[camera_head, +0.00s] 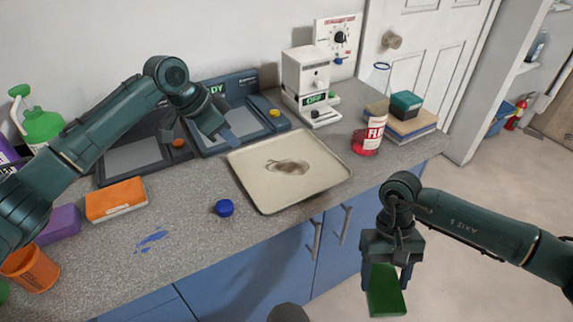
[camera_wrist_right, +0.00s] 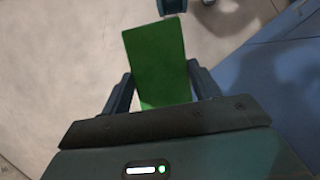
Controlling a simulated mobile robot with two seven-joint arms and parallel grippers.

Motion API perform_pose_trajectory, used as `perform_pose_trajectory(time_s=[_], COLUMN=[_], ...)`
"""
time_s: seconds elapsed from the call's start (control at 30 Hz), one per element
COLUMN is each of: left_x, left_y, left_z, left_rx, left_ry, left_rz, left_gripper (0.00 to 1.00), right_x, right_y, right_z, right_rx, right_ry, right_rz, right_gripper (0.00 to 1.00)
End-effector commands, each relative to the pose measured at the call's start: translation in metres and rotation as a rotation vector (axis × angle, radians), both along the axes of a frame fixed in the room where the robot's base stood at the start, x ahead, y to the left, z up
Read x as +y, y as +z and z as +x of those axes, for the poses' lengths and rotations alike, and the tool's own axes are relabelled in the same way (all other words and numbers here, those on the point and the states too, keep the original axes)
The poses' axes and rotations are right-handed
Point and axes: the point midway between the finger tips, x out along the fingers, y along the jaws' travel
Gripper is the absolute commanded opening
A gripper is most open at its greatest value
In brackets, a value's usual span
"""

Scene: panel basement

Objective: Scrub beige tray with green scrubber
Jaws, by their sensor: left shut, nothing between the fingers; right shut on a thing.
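The beige tray (camera_head: 262,188) lies on the grey counter, with a brown smear (camera_head: 288,166) near its middle. The green scrubber (camera_head: 386,292) is held by my right gripper (camera_head: 388,268), which is shut on it. The gripper and scrubber hang over the floor in front of the blue cabinets, to the right of and nearer than the tray. The scrubber also shows between the fingers in the right wrist view (camera_wrist_right: 156,62). My left gripper (camera_head: 230,138) is shut and empty, above the counter just beyond the tray's far left corner.
A blue cap (camera_head: 224,208) lies left of the tray. An orange block (camera_head: 116,198), a purple block (camera_head: 58,224) and an orange cup (camera_head: 30,268) stand further left. A red-labelled bottle (camera_head: 368,136) stands right of the tray. Dark panels and a white machine (camera_head: 306,82) line the back.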

Motion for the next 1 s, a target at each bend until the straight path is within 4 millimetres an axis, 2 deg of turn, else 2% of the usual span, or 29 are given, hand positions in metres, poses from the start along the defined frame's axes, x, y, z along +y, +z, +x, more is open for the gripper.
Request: perform_pose_trajectory(time_s=[0.03,0.2,0.4,1.0], left_x=[0.000,0.000,0.000,0.000], left_y=[-0.009,-0.027,-0.042,-0.043], left_z=[0.000,0.000,0.000,0.000], left_rx=[0.000,-0.001,-0.002,-0.001], left_ry=[0.000,0.000,0.000,0.000], left_rz=[0.001,0.002,0.000,0.000], left_gripper=[0.00,0.00,0.00,0.00], right_x=[0.000,0.000,0.000,0.000], right_y=[-0.010,-0.031,-0.050,-0.051], right_z=[0.000,0.000,0.000,0.000], right_rx=[0.000,0.000,0.000,0.000], right_ry=[0.000,0.000,0.000,0.000], right_rz=[0.000,0.000,0.000,0.000], right_gripper=[0.43,0.43,0.43,0.43])
